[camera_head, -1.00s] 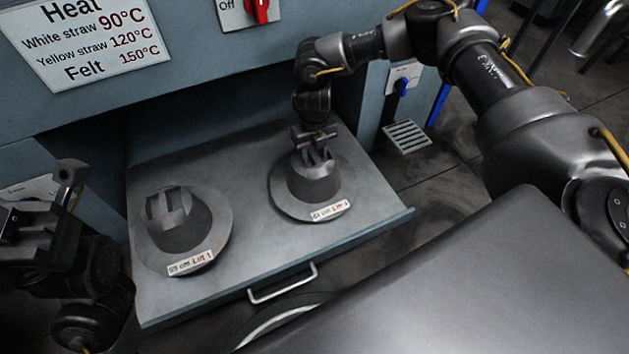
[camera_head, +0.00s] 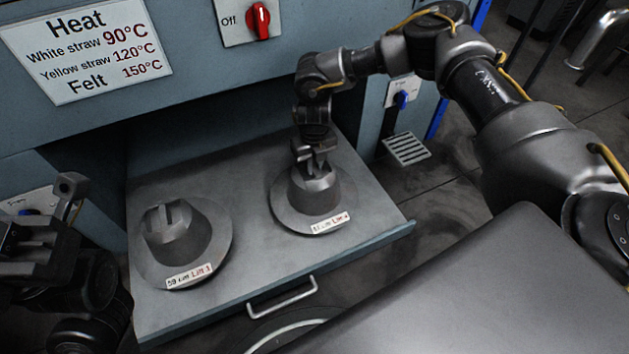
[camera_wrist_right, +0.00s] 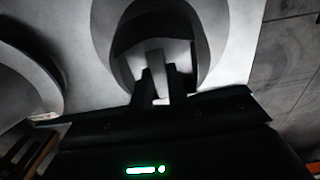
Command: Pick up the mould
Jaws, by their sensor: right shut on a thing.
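Two grey hat-shaped moulds with wide brims and white labels are on the pulled-out metal tray (camera_head: 255,262). The right mould (camera_head: 312,197) is under my right gripper (camera_head: 314,168), which points down and is shut on the grip at the top of its crown. The right wrist view also shows this mould (camera_wrist_right: 205,45), with the fingers (camera_wrist_right: 165,85) at its crown. I cannot tell whether its brim is clear of the tray. The left mould (camera_head: 180,235) stands free, with slots in its crown. My left gripper (camera_head: 35,235) is at the left edge, away from both; its fingers are unclear.
The grey-blue press body (camera_head: 230,85) overhangs the back of the tray. It carries a heat sign (camera_head: 88,48) and a red knob (camera_head: 260,20). The tray has a front handle (camera_head: 283,295). A floor grate (camera_head: 406,149) lies to the right. The tray's front right is bare.

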